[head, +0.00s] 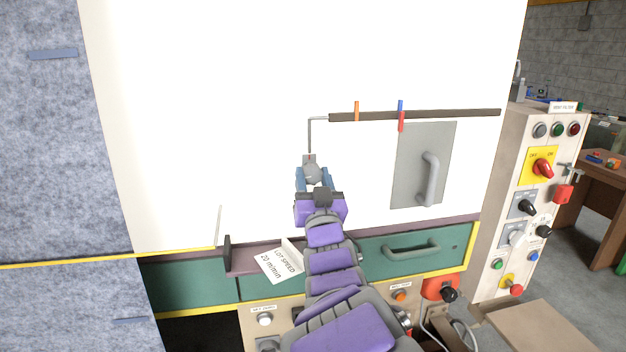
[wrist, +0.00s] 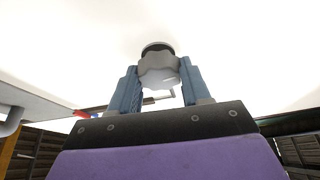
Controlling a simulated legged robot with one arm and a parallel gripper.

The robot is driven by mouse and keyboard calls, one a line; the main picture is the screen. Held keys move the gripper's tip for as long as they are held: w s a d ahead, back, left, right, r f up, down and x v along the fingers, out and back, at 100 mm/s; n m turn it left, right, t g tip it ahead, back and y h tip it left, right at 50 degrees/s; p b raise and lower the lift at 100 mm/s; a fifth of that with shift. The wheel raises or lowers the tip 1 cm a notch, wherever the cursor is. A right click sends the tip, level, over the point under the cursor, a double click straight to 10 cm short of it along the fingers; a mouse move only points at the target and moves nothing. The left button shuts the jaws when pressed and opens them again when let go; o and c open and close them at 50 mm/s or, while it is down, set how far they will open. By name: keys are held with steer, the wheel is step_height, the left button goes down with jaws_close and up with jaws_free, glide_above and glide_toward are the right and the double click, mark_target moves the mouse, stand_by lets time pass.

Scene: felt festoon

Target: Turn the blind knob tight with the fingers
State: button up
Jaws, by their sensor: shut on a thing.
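The blind knob is a grey lobed knob (head: 314,173) near the middle of the head view, in front of the white panel. In the wrist view the knob (wrist: 159,68) sits between the two blue fingers, with a darker round collar behind it. My gripper (head: 313,178) has a finger on each side of the knob and is shut on it. In the wrist view my gripper (wrist: 160,82) shows both fingertips against the knob's sides. A thin bent grey rod (head: 310,135) rises just above the knob. How tight the knob is cannot be seen.
A dark bar (head: 430,114) with orange, blue and red clips runs to the right. A control cabinet (head: 520,200) stands at right.

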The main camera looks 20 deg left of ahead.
steer(key=shift+f+m, duration=0.1)
steer(key=shift+m, duration=0.3)
steer(key=m+h, duration=0.1)
steer(key=m, duration=0.1)
steer(key=m+h+b, duration=0.1)
steer(key=m, duration=0.2)
steer(key=shift+a+t+h, duration=0.15)
steer(key=shift+t+h, duration=0.15)
steer(key=shift+h, duration=0.1)
steer(key=m+h, duration=0.1)
steer(key=m, duration=0.2)
steer(key=m+h+p, duration=0.1)
steer(key=m+h, duration=0.1)
steer(key=m, duration=0.2)
steer(key=shift+s+a, duration=0.1)
steer(key=m+g+h+p, duration=0.1)
steer(key=m+p, duration=0.1)
steer(key=m, duration=0.2)
steer(key=shift+r, duration=0.2)
steer(key=m+g+h+p, duration=0.1)
steer(key=m+p, duration=0.1)
steer(key=m, duration=0.1)
steer(key=shift+r+m, duration=0.15)
steer(key=shift+m, duration=0.25)
steer(key=shift+m+g+p, duration=0.85)
steer(key=shift+m+g, duration=0.05)
steer(key=shift+m, duration=0.7)
steer(key=shift+f, duration=0.2)
